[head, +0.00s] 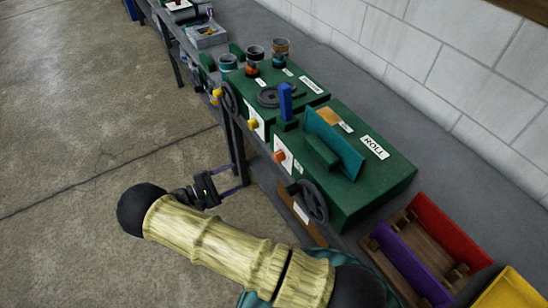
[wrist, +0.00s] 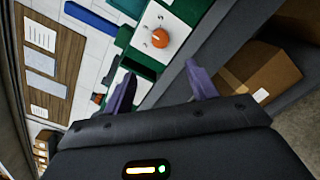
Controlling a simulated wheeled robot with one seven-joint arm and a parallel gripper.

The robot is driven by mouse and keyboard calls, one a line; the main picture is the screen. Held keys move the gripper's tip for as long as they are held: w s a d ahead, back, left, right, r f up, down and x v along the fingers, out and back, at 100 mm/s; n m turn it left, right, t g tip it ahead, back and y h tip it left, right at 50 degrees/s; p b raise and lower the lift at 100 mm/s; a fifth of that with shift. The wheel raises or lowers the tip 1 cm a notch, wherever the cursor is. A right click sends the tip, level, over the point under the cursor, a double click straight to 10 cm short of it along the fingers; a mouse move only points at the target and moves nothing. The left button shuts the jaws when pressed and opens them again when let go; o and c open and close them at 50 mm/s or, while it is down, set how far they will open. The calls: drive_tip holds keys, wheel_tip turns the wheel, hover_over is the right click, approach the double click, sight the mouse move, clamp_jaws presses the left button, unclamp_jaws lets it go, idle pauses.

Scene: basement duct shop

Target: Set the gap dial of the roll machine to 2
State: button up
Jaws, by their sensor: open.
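The roll machine (head: 375,180) is a green box with a ROLL label, on the bench at the right of the head view. Its front carries an orange dial (head: 279,156) on a white plate. In the wrist view the orange dial (wrist: 160,38) sits ahead, just beyond the fingertips and roughly between them. Small dark marks surround it, but I cannot read its setting. My gripper (head: 238,178) is open and empty, in front of the bench and apart from the dial. Its purple fingers show in the wrist view (wrist: 160,76).
A dark handwheel (head: 311,202) sticks out of the machine's front, right of the dial. A neighbouring green machine (head: 285,72) has a yellow knob (head: 253,124). A cardboard box (wrist: 258,75) shows below the bench. The floor at left is clear.

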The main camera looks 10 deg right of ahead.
sight(275, 158)
drive_tip(key=p+x, duration=0.6)
drive_tip(key=x, duration=0.9)
drive_tip(key=shift+w+d+p, duration=0.15)
drive_tip(key=shift+w+p, duration=0.05)
drive_tip(key=shift+p, duration=0.15)
drive_tip(key=shift+d, duration=0.5)
drive_tip(key=shift+a, duration=0.15)
drive_tip(key=shift+c, duration=0.9)
drive_tip(key=c, duration=0.8)
